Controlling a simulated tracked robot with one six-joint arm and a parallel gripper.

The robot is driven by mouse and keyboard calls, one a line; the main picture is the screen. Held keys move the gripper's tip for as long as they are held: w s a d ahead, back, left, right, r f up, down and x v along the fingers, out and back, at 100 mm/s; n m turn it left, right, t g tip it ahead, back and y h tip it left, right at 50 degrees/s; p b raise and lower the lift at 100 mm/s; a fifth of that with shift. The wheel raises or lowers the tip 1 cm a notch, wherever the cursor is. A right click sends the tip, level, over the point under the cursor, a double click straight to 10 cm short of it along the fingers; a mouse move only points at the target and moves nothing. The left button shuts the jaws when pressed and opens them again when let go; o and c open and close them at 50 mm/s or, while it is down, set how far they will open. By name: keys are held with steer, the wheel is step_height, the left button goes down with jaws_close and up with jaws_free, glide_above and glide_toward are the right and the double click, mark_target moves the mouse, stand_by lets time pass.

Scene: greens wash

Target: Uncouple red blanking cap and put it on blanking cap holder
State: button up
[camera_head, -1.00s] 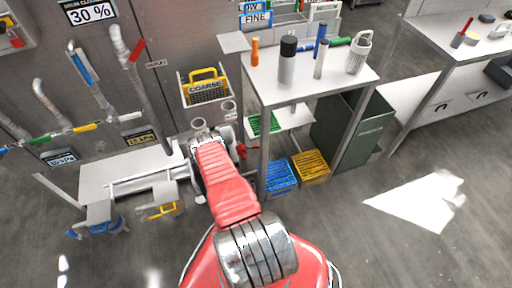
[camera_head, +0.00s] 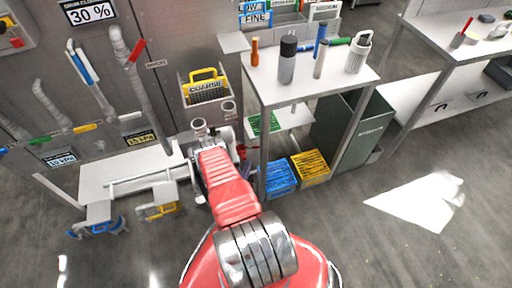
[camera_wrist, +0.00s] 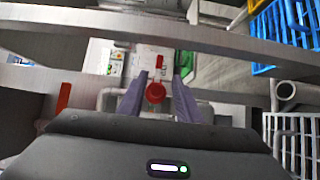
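The red cap (camera_wrist: 155,92) shows in the wrist view as a round red knob in front of a pale panel. My gripper (camera_wrist: 158,77) has its two purple-grey fingers apart, one on each side of the cap, with visible gaps. Whether the cap lies fully between the fingertips in depth I cannot tell. In the head view, my red arm reaches toward the low bench beside the table and hides most of the gripper. A small red part (camera_head: 241,151) shows just right of my wrist there. I cannot make out the blanking cap holder with certainty.
A white table (camera_head: 300,90) with bottles stands right of my arm. Blue (camera_head: 280,178) and yellow (camera_head: 310,168) crates sit below it. A grey beam (camera_wrist: 230,40) crosses the wrist view above the fingers. Open floor lies to the right.

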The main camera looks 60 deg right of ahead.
mark_target(255, 147)
steer(key=d, duration=0.4)
steer(key=w+d, duration=0.1)
steer(key=d, duration=0.4)
steer(key=w+d, duration=0.1)
steer(key=d, duration=0.3)
steer(key=shift+d, duration=0.2)
steer(key=shift+c, duration=0.4)
jaws_close()
